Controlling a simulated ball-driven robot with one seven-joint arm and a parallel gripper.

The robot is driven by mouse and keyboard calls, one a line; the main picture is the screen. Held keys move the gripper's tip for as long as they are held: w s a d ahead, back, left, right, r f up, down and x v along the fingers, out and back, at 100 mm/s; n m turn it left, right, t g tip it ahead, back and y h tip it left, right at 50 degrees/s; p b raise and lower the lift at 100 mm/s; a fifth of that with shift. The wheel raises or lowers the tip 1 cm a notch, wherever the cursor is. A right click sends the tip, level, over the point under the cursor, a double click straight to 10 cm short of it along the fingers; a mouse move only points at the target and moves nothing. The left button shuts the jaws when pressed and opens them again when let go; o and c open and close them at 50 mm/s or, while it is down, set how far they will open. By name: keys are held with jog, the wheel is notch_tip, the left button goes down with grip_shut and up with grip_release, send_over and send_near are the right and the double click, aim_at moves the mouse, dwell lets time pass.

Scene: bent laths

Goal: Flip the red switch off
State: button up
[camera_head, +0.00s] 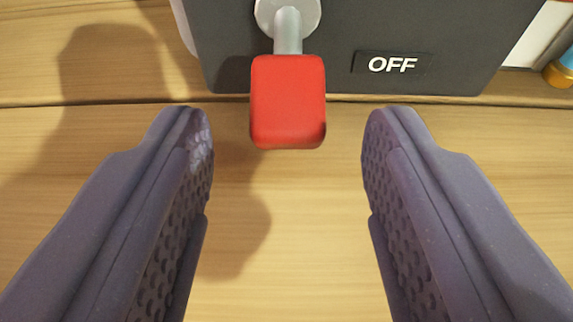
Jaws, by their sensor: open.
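The red switch handle (288,102) is a rounded red block on a short grey metal stem (288,32). The stem comes out of a round grey mount at the top edge of a dark grey panel (225,50). A black label reading "OFF" (392,64) is on the panel to the right of the handle. My gripper (288,130) is open and empty. Its two purple-grey fingers reach up from below, one on each side of the handle, with clear gaps and no contact. The top of the panel is cut off by the frame.
A light wooden surface (290,230) with a dark seam lies around and below the panel, with free room between the fingers. At the right edge is a partly visible blue and gold object (560,72) beside something white. Shadows fall on the left.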

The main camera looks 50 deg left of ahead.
jog(key=p+v, duration=0.1)
jog(key=v, duration=0.5)
jog(key=shift+s+d+p, duration=0.15)
jog(key=shift+d+p, duration=0.05)
jog(key=shift+p, duration=0.1)
